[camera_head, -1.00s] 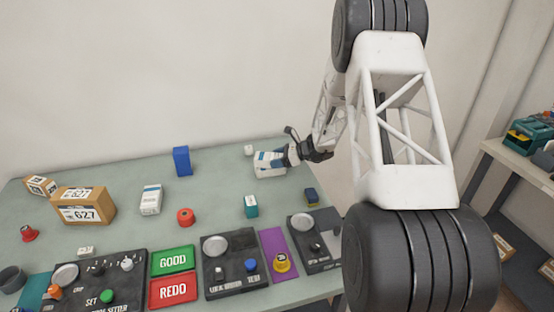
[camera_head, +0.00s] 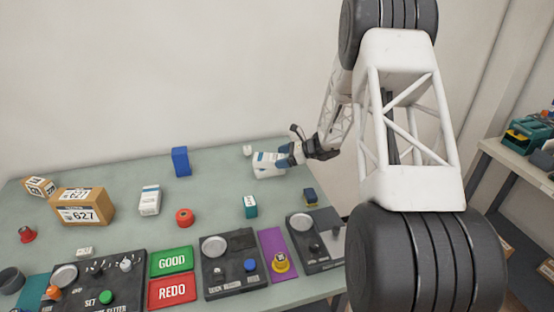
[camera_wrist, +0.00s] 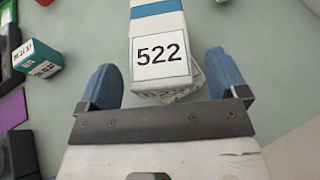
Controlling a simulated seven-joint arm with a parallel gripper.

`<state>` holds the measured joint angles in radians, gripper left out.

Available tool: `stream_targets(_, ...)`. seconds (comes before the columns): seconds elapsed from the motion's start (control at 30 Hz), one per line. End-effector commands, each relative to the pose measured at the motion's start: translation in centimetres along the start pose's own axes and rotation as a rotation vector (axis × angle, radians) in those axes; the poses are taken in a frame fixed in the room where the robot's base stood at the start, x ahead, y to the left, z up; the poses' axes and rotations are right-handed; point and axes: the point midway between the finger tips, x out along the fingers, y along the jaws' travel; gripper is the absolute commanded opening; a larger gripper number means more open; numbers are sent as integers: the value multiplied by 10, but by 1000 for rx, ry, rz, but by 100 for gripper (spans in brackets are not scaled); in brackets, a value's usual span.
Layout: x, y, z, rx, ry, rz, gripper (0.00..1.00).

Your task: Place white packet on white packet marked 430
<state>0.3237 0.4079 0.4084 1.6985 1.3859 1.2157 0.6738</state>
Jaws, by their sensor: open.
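A white packet marked 522 (camera_wrist: 160,52) with a blue band lies in front of my gripper in the wrist view. It appears to rest on another white packet (camera_wrist: 192,84), which is mostly hidden beneath it; that one's number is not readable. The head view shows this white pair (camera_head: 268,170) at the back right of the table. My gripper (camera_wrist: 160,62) is open, its blue fingers apart on either side of the packet's near end and clear of it. The gripper also shows in the head view (camera_head: 286,156), just right of the packets. Another white packet (camera_head: 149,201) lies left of centre.
A blue box (camera_head: 180,161), a red roll (camera_head: 184,217), a teal box (camera_head: 250,206) and a dark blue item (camera_head: 310,196) stand nearby. A cardboard box marked 627 (camera_head: 82,206) is at left. Control panels (camera_head: 232,262) line the front edge. The table between the packets is clear.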

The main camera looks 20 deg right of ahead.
Motion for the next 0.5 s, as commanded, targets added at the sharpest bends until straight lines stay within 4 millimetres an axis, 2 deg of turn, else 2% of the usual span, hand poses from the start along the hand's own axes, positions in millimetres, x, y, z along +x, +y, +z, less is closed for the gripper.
stream_targets(0.3,-53,0,0,0,0,-3,91)
stream_targets(0.5,-78,0,0,0,0,-1,91)
